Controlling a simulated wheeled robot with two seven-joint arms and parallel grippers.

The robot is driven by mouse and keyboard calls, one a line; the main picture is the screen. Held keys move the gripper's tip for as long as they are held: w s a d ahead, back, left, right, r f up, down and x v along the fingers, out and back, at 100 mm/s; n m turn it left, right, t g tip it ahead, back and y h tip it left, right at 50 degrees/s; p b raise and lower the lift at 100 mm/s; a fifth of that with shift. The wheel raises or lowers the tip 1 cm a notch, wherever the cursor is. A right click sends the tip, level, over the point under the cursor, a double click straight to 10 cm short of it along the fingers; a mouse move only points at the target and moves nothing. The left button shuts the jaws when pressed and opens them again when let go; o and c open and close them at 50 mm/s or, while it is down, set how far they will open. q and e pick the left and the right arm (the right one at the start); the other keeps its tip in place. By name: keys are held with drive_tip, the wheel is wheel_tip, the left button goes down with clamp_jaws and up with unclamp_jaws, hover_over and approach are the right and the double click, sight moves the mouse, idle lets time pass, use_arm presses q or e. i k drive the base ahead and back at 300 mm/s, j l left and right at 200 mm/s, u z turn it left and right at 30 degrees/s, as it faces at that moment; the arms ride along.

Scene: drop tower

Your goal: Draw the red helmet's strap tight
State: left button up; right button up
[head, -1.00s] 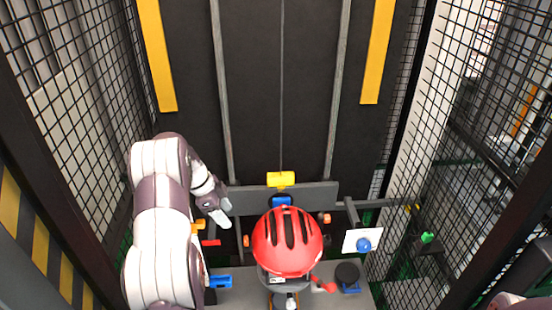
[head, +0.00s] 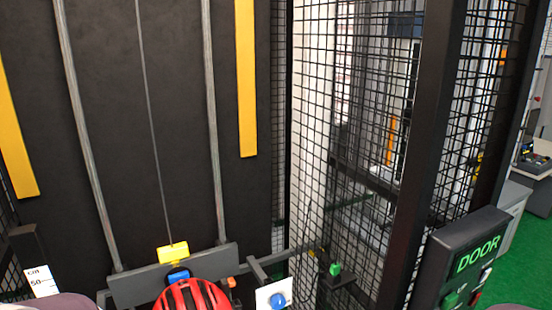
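The red helmet (head: 192,295) is at the bottom edge of the head view, and only its upper shell with dark vents shows. It sits just in front of the grey crossbar. Its strap is below the picture and hidden. A yellow block (head: 172,253) and a blue piece (head: 178,275) sit on the crossbar behind the helmet. Neither of my grippers shows; only small pieces of my arms are at the bottom edge.
A grey crossbar (head: 135,288) spans two vertical rails. A white plate with a blue knob (head: 277,300) is right of the helmet. Black mesh walls (head: 340,130) stand at the right, with a DOOR box (head: 462,262) in front. A scale marker (head: 40,280) is at lower left.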

sight(231, 282)
drive_tip(key=u, duration=1.15)
drive_tip(key=k+l, duration=0.15)
drive_tip(key=k, duration=0.15)
drive_tip(key=k+l, duration=0.15)
drive_tip(key=k, duration=0.15)
drive_tip(key=k+l, duration=0.1)
drive_tip(key=l, duration=0.3)
drive_tip(key=k+l+u, duration=0.15)
drive_tip(key=l, duration=0.55)
drive_tip(key=k+l+u, duration=0.1)
drive_tip(key=l, duration=0.3)
drive_tip(key=k+l, duration=0.2)
drive_tip(key=l, duration=0.15)
drive_tip(key=u, duration=0.05)
